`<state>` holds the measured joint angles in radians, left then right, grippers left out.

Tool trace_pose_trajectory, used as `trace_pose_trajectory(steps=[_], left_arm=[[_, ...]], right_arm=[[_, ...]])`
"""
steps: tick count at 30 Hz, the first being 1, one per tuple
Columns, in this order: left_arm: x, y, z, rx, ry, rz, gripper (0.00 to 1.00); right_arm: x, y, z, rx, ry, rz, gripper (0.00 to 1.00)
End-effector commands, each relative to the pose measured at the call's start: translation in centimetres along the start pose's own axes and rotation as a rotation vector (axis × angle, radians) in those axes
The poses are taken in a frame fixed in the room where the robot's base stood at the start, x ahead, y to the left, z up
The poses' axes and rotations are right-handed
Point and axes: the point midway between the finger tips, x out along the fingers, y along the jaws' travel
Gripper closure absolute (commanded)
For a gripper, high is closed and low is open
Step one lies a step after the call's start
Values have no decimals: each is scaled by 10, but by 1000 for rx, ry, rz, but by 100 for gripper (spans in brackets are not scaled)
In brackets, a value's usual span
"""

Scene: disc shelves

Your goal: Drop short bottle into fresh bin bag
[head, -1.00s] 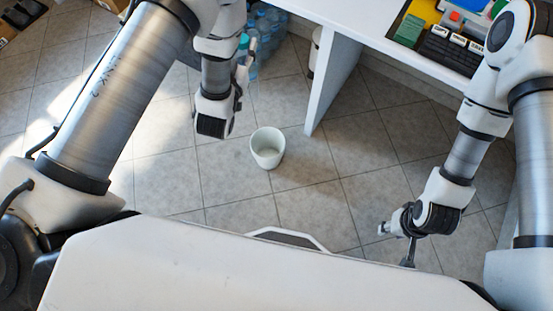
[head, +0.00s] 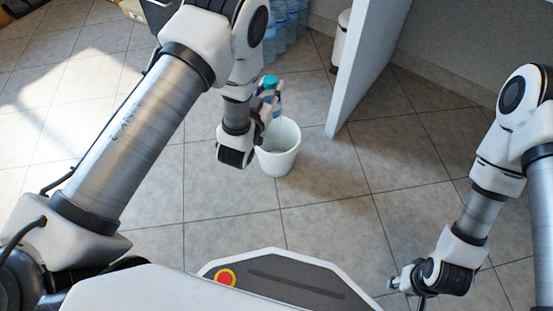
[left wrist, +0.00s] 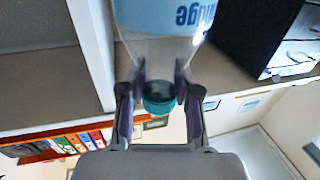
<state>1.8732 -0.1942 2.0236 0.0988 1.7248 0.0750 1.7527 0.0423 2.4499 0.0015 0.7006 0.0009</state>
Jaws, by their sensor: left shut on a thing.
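My left gripper (head: 268,103) is shut on a bottle (head: 271,87) with a teal cap, just above the far rim of a white bin (head: 279,160) on the floor. In the left wrist view the bottle (left wrist: 165,18) shows a light blue label, and its teal cap (left wrist: 159,98) sits between the two fingers. The bin is upright; its inside looks pale, and I cannot make out a separate bag. My right gripper (head: 407,292) hangs low at the right, empty, its fingers apart.
Several large water bottles (head: 285,30) stand at the back. A white desk side panel (head: 368,65) rises right of the bin, with another white container (head: 340,42) behind it. The tiled floor around the bin is clear.

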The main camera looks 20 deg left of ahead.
Motion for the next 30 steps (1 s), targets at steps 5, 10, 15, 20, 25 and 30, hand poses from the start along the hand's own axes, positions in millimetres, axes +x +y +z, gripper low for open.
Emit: trace_pose_trajectory(steps=[5,10,15,20,25,30], left_arm=[[0,0,22,0,-1,0,86],[0,0,48,0,0,0,86],[0,0,57,0,0,-1,86],[0,0,55,0,0,-1,86],[0,0,55,0,0,-1,39],[0,0,56,0,0,-1,39]], right_arm=[[20,0,-1,3,3,0,60],[46,1,-2,8,5,1,60],[56,1,-5,6,14,2,60],[54,1,-5,6,15,2,60],[54,1,-5,6,15,2,60],[54,1,-5,6,15,2,60]])
